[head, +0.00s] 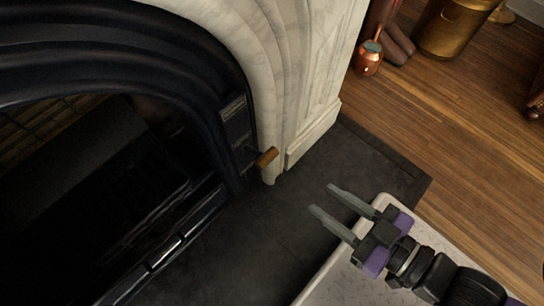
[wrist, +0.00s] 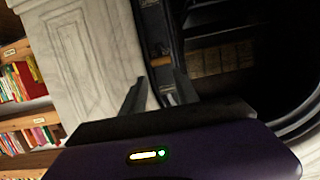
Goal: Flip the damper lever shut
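The damper lever (head: 266,158) has a short wooden-brown handle and sticks out from the right side of the black cast-iron fireplace surround, below a small dark plate (head: 234,108). The lever handle also shows in the wrist view (wrist: 160,61), just beyond and between my fingertips. My gripper (head: 322,198) is open and empty, its two grey fingers apart. In the head view it is to the lower right of the lever, with a gap between them. In the wrist view my gripper (wrist: 158,85) points toward the lever. Nothing hides the handle.
A white marble surround (head: 310,80) borders the black arch on the right. A dark slate hearth (head: 350,160) lies below. A copper vessel (head: 369,60) and a brass bucket (head: 447,28) stand on the wood floor. Bookshelves (wrist: 20,90) show at the left in the wrist view.

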